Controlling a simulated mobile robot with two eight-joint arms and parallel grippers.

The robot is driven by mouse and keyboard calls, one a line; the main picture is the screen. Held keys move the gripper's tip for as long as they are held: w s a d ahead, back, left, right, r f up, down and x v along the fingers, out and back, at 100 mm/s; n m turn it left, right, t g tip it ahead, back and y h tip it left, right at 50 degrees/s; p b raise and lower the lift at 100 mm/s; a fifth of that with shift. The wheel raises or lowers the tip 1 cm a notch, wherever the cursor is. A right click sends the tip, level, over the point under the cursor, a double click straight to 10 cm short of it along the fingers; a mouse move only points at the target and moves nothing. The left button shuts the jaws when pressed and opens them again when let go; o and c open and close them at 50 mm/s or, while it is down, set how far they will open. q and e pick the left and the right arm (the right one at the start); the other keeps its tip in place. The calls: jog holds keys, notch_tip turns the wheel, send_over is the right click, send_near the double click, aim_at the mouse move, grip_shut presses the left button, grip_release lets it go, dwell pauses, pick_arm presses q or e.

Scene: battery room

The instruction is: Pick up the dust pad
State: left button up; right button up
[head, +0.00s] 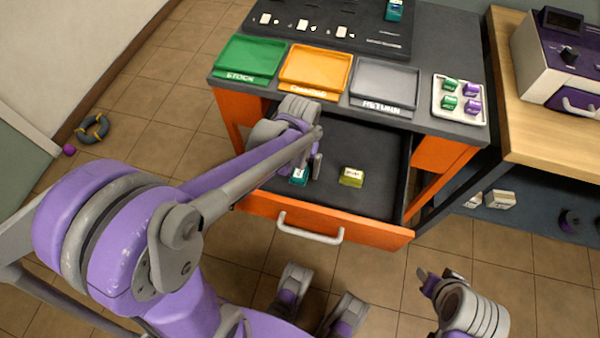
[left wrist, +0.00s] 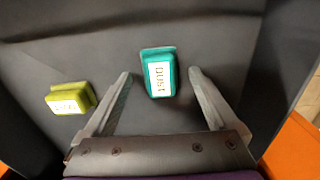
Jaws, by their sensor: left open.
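The dust pad (left wrist: 159,73) is a teal block with a white label reading "Dust". In the left wrist view it lies between and just ahead of the two fingertips of my left gripper (left wrist: 160,78), with space on both sides. In the head view the dust pad (head: 299,176) lies on the open drawer's floor, partly covered by my left gripper (head: 309,168). My left gripper is open and empty, reaching down into the drawer. My right gripper (head: 428,281) is at the lower right of the head view, away from the drawer; its jaw opening is unclear.
A yellow-green pad (head: 351,176) lies right of the dust pad in the drawer (head: 372,200); it also shows in the left wrist view (left wrist: 70,98). Green (head: 248,57), orange (head: 315,70) and grey (head: 384,82) trays sit on the worktop above. The drawer walls surround both pads.

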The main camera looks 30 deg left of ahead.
aim_at(300, 170)
pick_arm(q)
jog(key=shift+f, duration=0.65)
grip_shut()
jog(key=shift+r, duration=0.15)
notch_tip(300, 170, up, 10)
jog(key=shift+f+p, duration=0.1)
jog(key=shift+p, duration=1.05)
